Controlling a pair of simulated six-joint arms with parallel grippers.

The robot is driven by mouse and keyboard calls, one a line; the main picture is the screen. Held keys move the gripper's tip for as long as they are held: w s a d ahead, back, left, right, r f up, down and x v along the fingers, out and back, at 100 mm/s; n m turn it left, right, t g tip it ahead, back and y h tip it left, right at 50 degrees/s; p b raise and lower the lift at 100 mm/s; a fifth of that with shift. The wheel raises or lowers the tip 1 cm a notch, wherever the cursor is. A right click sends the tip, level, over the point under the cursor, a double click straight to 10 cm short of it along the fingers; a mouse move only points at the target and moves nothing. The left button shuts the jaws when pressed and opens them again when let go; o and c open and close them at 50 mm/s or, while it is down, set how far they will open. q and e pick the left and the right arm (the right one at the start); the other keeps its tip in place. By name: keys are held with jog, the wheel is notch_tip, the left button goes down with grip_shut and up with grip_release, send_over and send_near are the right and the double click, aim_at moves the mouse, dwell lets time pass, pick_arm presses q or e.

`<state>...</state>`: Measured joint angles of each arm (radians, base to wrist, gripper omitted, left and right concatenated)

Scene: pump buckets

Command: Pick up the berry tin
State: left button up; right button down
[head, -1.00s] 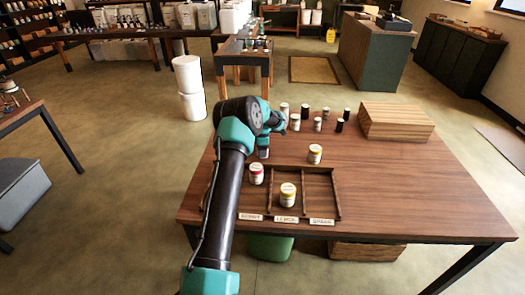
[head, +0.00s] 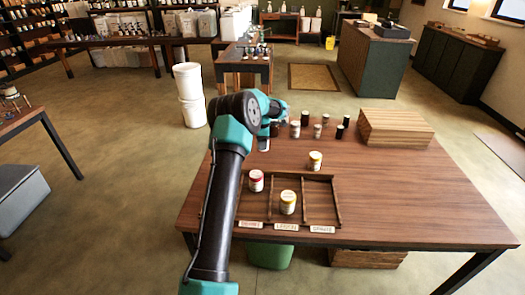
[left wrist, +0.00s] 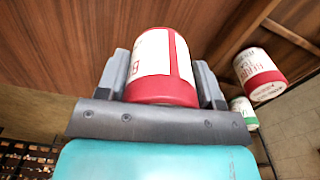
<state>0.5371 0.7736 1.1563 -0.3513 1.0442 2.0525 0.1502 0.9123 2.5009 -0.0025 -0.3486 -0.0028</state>
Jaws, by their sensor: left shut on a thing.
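A berry tin (left wrist: 152,62), white-labelled with a red band, sits between the fingers of my left gripper (left wrist: 162,86) in the left wrist view. The gripper is shut on it. In the head view my left gripper (head: 263,143) hangs over the left part of the table, behind the tray, and my own wrist partly hides it. The held tin is hard to make out there. A second red-lidded tin (head: 256,181) stands in the left compartment of the wooden tray (head: 338,215). It also shows in the left wrist view (left wrist: 260,75). My right gripper is not in view.
A yellow-lidded tin (head: 288,202) stands in the middle compartment; the right one is empty. Another yellow-lidded tin (head: 315,160) stands behind the tray. Several small jars (head: 317,131) stand farther back. A wooden box (head: 395,128) sits at the back right. The table's right side is clear.

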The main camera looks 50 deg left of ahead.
pick_arm(q)
jog(key=shift+r, duration=0.8)
